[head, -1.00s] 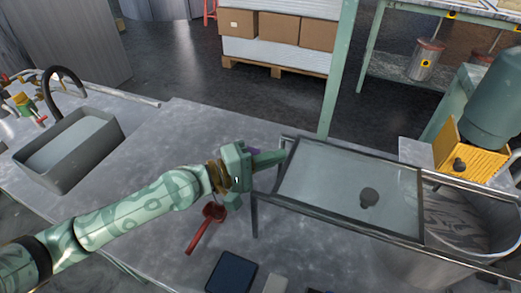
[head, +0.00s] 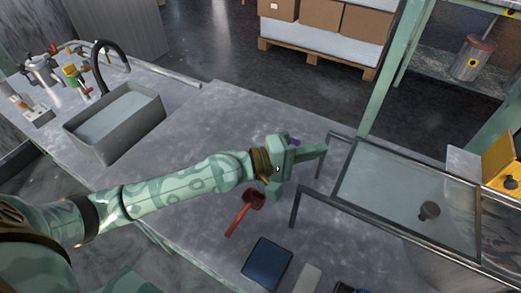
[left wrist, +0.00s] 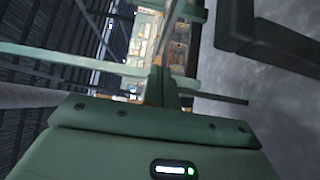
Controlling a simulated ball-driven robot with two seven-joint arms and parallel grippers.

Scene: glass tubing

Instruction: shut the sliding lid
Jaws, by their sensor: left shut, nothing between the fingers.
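The sliding lid (head: 395,195) is a clear glass panel in a thin dark frame with a dark round knob (head: 429,210). It lies on dark rails (head: 312,198) at the right of the head view. The open box under the rails is mostly cut off at the lower right edge. My left gripper (head: 322,150) is shut and empty. Its tips point right, between the rail ends, with a small gap to the lid's left edge. The shut fingers (left wrist: 165,85) also show in the left wrist view. My right gripper is out of view.
A red scoop-like tool (head: 245,208) lies below my left gripper. A dark blue flat tray (head: 267,263) lies near the front edge. A grey basin (head: 115,125) stands at the left. A yellow bin (head: 500,160) is at the right.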

